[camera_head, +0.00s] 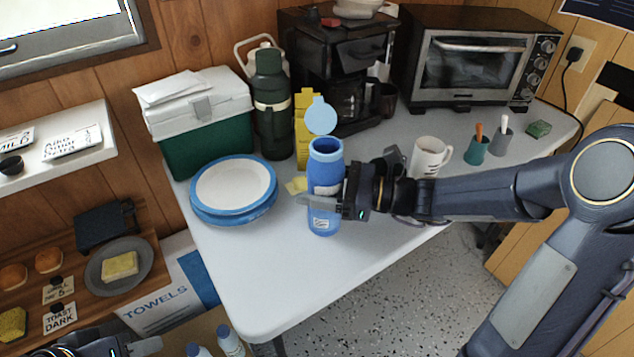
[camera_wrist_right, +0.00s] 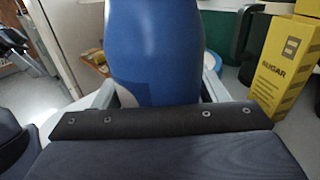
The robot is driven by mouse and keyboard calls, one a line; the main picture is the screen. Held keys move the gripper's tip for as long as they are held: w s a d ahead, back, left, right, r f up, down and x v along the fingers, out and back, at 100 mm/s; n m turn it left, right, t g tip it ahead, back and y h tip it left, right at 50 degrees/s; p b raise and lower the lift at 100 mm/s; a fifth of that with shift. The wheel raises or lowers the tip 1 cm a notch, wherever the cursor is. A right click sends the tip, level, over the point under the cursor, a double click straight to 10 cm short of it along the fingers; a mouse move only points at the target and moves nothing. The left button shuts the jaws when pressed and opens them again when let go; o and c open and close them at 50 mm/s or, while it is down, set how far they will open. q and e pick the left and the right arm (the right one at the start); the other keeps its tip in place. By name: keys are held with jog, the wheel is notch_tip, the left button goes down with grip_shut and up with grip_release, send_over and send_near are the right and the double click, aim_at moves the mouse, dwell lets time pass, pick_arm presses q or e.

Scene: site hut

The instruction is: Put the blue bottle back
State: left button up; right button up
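The blue bottle (camera_head: 325,165) stands upright near the middle of the white table, with its light-blue round lid (camera_head: 320,115) flipped up and its mouth open. A pale label shows low on its side. My right gripper (camera_head: 322,200) reaches in from the right around the bottle's lower body. In the right wrist view the bottle (camera_wrist_right: 155,50) fills the space between the two fingers, which lie against its sides. I cannot tell whether its base touches the table. My left gripper (camera_head: 140,346) shows only partly at the bottom left edge, away from the bottle.
Blue-rimmed plates (camera_head: 234,187) sit left of the bottle. A yellow sugar box (camera_head: 306,128), green flask (camera_head: 271,100), cooler (camera_head: 200,120) and coffee maker (camera_head: 340,60) stand behind. A white mug (camera_head: 428,156) is beyond my right arm. The table's front (camera_head: 262,290) is clear.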

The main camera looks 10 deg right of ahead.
jog(key=shift+o, duration=1.1)
jog(key=shift+r, duration=0.25)
jog(key=p+v, duration=0.1)
jog(key=v, duration=1)
jog(key=s+a+n+g+h, duration=0.5)
jog(key=s+n, duration=0.6)
jog(key=s, duration=0.1)
jog(key=s+d+f+n+t+h, duration=0.3)
jog(key=n+h, duration=0.4)
jog(key=n, duration=0.3)
jog(key=s+d+f, duration=0.1)
jog(key=s, duration=0.1)
jog(key=shift+s+d+h, duration=0.15)
jog(key=shift+s+h, duration=0.15)
